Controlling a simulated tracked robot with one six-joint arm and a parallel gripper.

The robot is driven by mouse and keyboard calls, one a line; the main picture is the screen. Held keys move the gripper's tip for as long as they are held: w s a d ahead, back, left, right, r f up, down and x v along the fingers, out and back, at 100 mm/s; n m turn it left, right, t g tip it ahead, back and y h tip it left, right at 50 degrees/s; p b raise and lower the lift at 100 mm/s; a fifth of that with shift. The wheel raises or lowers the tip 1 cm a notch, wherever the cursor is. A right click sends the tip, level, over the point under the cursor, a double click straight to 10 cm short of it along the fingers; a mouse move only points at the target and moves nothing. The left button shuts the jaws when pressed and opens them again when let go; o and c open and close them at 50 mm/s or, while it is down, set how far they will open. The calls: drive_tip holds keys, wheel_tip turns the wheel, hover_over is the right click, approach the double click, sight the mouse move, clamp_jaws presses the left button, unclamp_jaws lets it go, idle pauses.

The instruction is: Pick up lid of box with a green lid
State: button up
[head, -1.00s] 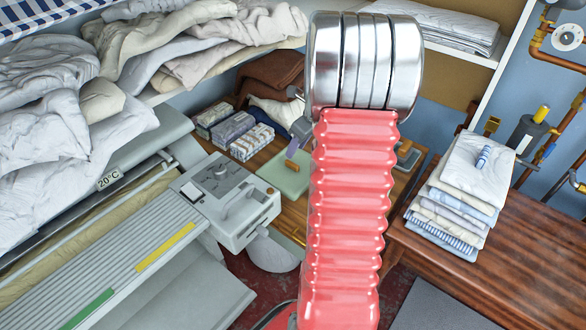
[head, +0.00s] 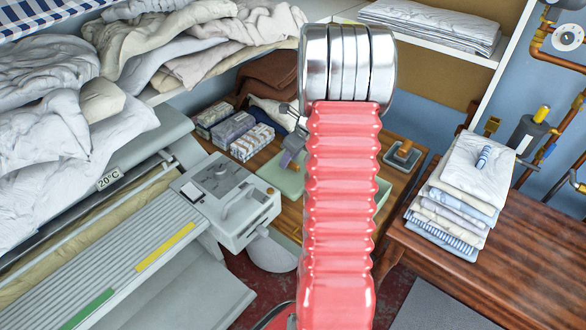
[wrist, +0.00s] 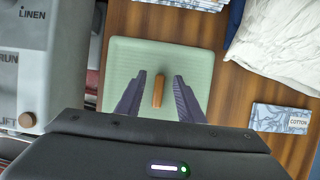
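The pale green lid (wrist: 120,60) is square with a raised rim and shows in the wrist view. Its brown wooden handle (wrist: 158,92) stands near its middle. My gripper (wrist: 160,77) is open, one dark finger on each side of the handle with gaps; nothing is held. I cannot tell how far the fingertips are above the lid. In the head view the lid (head: 278,176) lies on the wooden table, partly hidden behind my red arm. A pale green piece (head: 382,192) shows right of the arm, perhaps the box; most of it is hidden.
The grey ironer control box (head: 225,200) stands left of the lid, also close in the wrist view (wrist: 40,60). Patterned packs (head: 232,130) and a brown cloth lie behind. A grey tray-like piece with a brown handle (head: 403,153) is right. Folded linen (head: 460,185) is farther right.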

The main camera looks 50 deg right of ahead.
drive_tip(key=shift+w+f, duration=0.15)
drive_tip(key=shift+f, duration=0.2)
drive_tip(key=shift+c, duration=0.3)
clamp_jaws()
